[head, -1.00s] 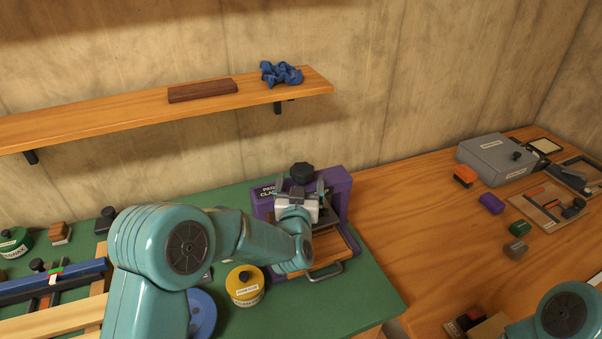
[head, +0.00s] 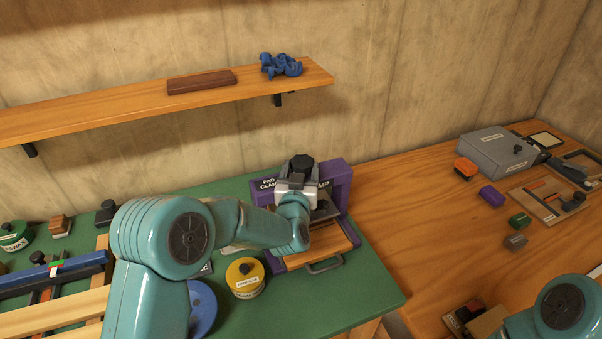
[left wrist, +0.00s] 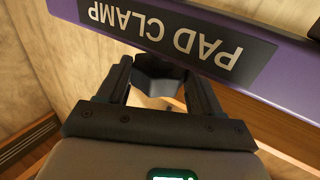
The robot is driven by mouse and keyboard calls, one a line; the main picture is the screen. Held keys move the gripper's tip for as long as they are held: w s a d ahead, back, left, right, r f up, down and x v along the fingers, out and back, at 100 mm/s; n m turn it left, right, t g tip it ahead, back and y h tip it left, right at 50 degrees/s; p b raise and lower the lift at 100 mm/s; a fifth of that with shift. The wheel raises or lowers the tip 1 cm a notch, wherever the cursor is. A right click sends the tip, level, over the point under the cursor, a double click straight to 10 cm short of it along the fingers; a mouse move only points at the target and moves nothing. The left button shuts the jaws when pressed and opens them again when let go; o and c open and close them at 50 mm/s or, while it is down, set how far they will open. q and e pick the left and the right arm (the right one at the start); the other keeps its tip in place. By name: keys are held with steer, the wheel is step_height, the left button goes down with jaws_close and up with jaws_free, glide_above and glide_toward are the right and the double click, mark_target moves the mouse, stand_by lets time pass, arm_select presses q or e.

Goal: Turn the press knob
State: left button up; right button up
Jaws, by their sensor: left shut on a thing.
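The black press knob (head: 301,167) stands at the top of the purple pad clamp press (head: 340,184) on the green bench. My left gripper (head: 297,176) reaches in from the left and is shut on the knob. In the left wrist view the dark knob (left wrist: 158,76) sits between the two black fingers of my left gripper (left wrist: 160,90), beside the purple "PAD CLAMP" face (left wrist: 280,66), whose label appears upside down. The press's wooden tray with a metal handle (head: 325,264) is below. My right gripper is out of view; only part of my right arm shows at bottom right.
A yellow-lidded tin (head: 245,280) and a blue round thing (head: 202,310) stand left of the press. A grey box (head: 497,153) sits on the wooden bench at right.

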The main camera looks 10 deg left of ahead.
arm_select(q)
steer(key=m+h+b, duration=0.1)
steer(key=h+b, duration=0.1)
steer(key=b, duration=0.1)
steer(key=m+h+b, duration=0.1)
steer(key=h+b, duration=0.1)
steer(key=a+m+h+b, duration=0.1)
steer(key=m+h+b, duration=0.1)
steer(key=b, duration=0.1)
steer(key=shift+f+g+b, duration=0.3)
steer(key=shift+f+b, duration=0.05)
steer(key=shift+w+a+r+m+h, duration=0.15)
steer(key=shift+m+h, duration=0.15)
steer(key=shift+h, duration=0.2)
steer(key=shift+r+m+h, duration=0.15)
steer(key=shift+m+h, duration=0.15)
steer(key=shift+h, duration=0.2)
steer(key=shift+r+m+g+h+p, duration=0.2)
steer(key=shift+m+g+h+p, duration=0.35)
steer(key=shift+h, duration=0.15)
steer(key=shift+a+m+g+h+p, duration=0.1)
steer(key=shift+m+g+h+p, duration=0.4)
steer(key=shift+h+p, duration=0.35)
steer(key=shift+f, duration=0.1)
steer(key=o, duration=1.1)
steer(key=shift+c, duration=0.2)
